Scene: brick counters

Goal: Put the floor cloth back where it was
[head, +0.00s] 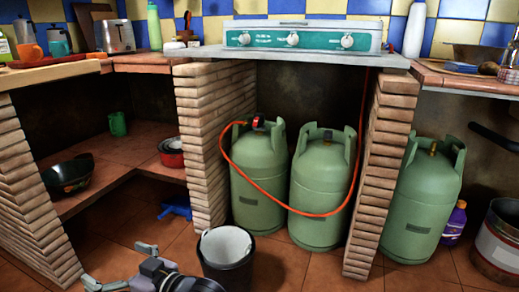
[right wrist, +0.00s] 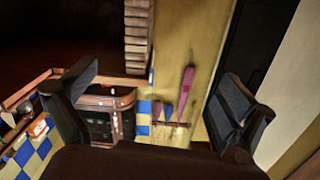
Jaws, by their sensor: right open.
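A dark bucket (head: 227,277) stands on the tiled floor in the head view, with a pale grey inside or lining (head: 226,243); I cannot tell whether that is the floor cloth. A small blue thing (head: 175,211) lies on the floor at the foot of the brick pillar, too small to identify. My right gripper (head: 118,266) is at the bottom of the head view, left of the bucket and apart from it. Its fingers are spread and empty. In the right wrist view the open right gripper (right wrist: 160,98) has nothing between its fingers. My left gripper is out of view.
Green gas cylinders (head: 258,180) with an orange hose stand under the stove (head: 300,38). Brick pillars (head: 203,140) flank them. A low shelf (head: 115,165) holds a pan, a green mug and red pots. A large metal pot (head: 498,240) stands at right. Some floor around the bucket is clear.

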